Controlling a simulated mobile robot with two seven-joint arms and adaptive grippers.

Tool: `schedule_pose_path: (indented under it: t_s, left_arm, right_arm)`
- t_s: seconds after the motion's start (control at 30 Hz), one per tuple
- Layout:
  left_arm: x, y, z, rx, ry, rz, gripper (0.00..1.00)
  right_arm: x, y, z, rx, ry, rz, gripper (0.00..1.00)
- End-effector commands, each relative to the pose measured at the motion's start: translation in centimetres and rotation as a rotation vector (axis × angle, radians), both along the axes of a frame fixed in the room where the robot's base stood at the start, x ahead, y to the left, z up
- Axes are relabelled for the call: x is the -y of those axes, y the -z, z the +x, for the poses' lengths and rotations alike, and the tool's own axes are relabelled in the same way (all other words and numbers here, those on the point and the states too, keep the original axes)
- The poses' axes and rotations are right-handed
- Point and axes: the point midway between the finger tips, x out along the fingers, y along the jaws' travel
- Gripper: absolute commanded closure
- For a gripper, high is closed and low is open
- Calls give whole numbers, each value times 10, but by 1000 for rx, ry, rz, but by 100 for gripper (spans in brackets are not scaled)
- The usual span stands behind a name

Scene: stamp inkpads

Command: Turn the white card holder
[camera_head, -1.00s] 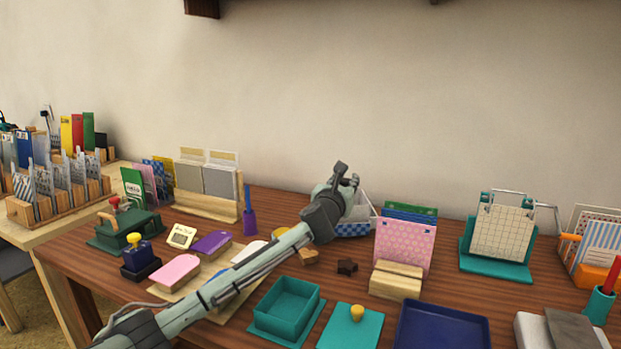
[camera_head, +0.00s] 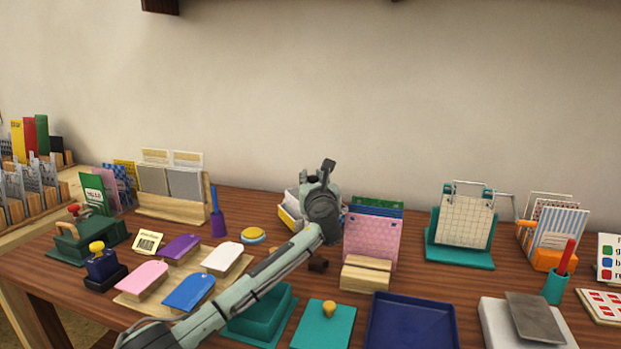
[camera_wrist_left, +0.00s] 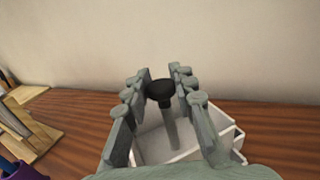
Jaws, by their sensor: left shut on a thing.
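The white card holder (camera_head: 291,207) stands on the wooden table near the wall, largely hidden behind my left gripper (camera_head: 322,195). A white edge and a yellow part show at its left. In the left wrist view the holder (camera_wrist_left: 182,147) is a white open box below and between the fingers of my left gripper (camera_wrist_left: 160,100). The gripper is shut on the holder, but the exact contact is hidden. A dark round knob on a grey stem (camera_wrist_left: 160,92) shows between the fingers. My right gripper is in neither view.
Right beside the holder stands a pink card stand (camera_head: 372,240) with a wooden block (camera_head: 366,274) in front. A round yellow-topped pad (camera_head: 253,235) lies to its left. A teal box (camera_head: 262,312) and a blue tray (camera_head: 412,325) are nearer.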

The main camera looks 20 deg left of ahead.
Motion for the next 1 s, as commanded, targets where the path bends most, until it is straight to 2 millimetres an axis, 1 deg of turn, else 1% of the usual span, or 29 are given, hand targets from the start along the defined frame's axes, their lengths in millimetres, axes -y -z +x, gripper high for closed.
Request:
schedule_pose_path:
  t_s: [0.07, 0.1, 0.27, 0.53, 0.67, 0.77, 1.0]
  left_arm:
    - [1, 4, -1, -6, 0, 0, 100]
    - [1, 4, -1, -6, 1, 0, 74]
    - [0, 3, 0, -5, 1, -1, 55]
    - [0, 2, -1, -2, 1, 0, 55]
    - [3, 2, -7, -2, 2, -1, 55]
    - [9, 2, -22, -2, 3, -1, 55]
    - [28, 3, -70, -4, 4, -1, 55]
  right_arm:
    - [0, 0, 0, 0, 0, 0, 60]
    - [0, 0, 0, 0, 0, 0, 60]
    - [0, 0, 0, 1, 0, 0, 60]
    - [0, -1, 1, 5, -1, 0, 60]
    - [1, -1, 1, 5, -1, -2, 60]
    - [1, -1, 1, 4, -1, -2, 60]
    - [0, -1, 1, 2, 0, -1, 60]
